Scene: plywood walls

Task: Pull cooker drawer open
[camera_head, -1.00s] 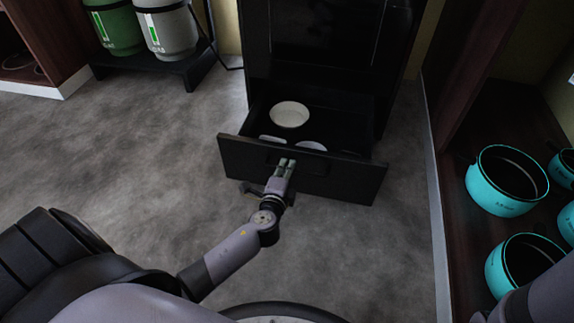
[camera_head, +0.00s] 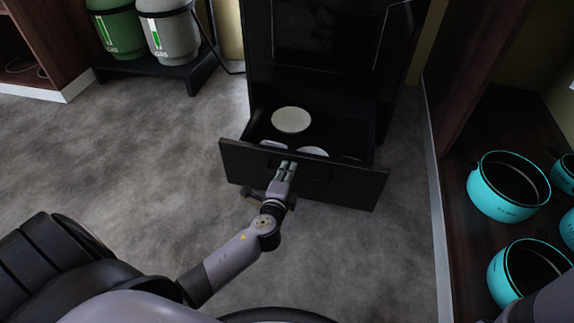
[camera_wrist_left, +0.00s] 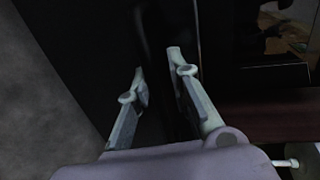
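The black cooker (camera_head: 325,75) stands at the back centre. Its drawer (camera_head: 350,188) is pulled well out, and a pale round dish (camera_head: 291,120) and other pale dishes show inside. My left gripper (camera_head: 287,168) is at the drawer front, at its dark handle (camera_head: 314,173). In the left wrist view my left gripper (camera_wrist_left: 160,82) has its two fingers on either side of a dark bar, which looks like the handle. The contact itself is too dark to see clearly. My right gripper is out of view.
A shelf with several turquoise pots (camera_head: 508,187) stands on the right. A green canister (camera_head: 120,32) and a grey canister (camera_head: 168,36) stand on a low black stand (camera_head: 165,72) at the back left. Grey floor (camera_head: 150,150) is clear left of the drawer.

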